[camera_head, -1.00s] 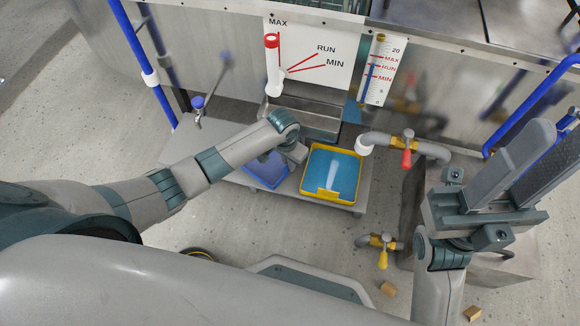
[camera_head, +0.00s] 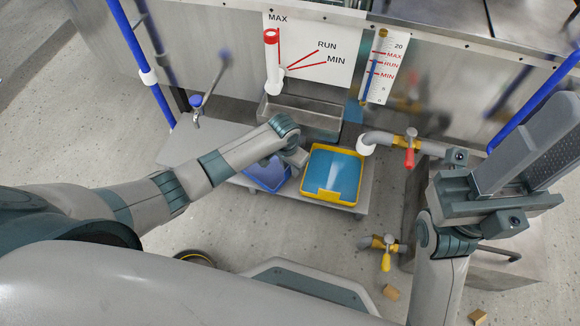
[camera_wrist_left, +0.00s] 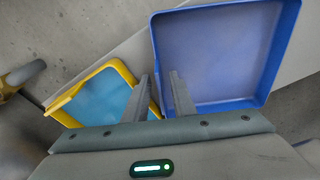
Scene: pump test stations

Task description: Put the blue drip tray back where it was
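The blue drip tray (camera_head: 266,173) sits on the low grey shelf, left of a yellow tray, and my left arm partly covers it. In the left wrist view the blue tray (camera_wrist_left: 222,50) looks empty and fills the upper right. My left gripper (camera_head: 293,161) is low over the tray's right side. Its fingers (camera_wrist_left: 160,82) stand apart on either side of the tray wall nearest the yellow tray, with a gap still showing. My right gripper (camera_head: 535,140) is raised at the far right, away from the tray, its fingers apart and nothing seen between them.
The yellow tray (camera_head: 332,174) with blue inside stands close beside. Behind are a steel trough (camera_head: 312,118), a small tap (camera_head: 197,104) and a pipe with a red-handled valve (camera_head: 410,146). A yellow-handled valve (camera_head: 385,258) and small blocks (camera_head: 390,291) are lower right.

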